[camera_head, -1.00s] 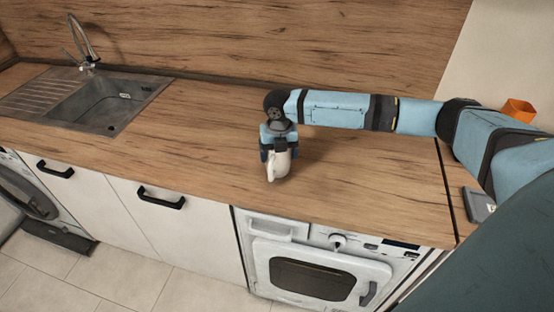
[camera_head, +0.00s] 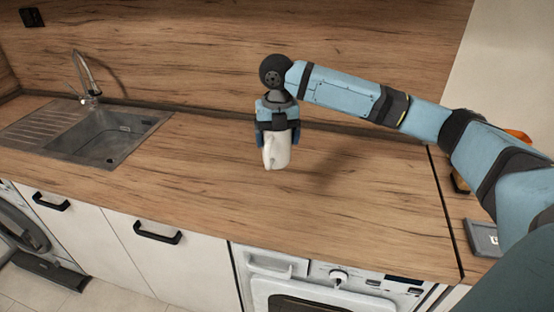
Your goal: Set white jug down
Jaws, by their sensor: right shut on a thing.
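The white jug (camera_head: 277,152) is in my right gripper (camera_head: 277,130), over the middle of the wooden worktop (camera_head: 200,190). The gripper points down and is shut on the jug's upper part, hiding its rim. The jug looks upright. A shadow lies on the worktop to its right, and I cannot tell for sure whether its base touches the wood. My left gripper is not in view.
A grey sink (camera_head: 90,135) with a tap (camera_head: 88,75) lies at the left. An oven (camera_head: 320,290) is below the front edge. A dark grey object (camera_head: 482,238) and a partly hidden orange item (camera_head: 519,135) are at the right. The worktop around the jug is clear.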

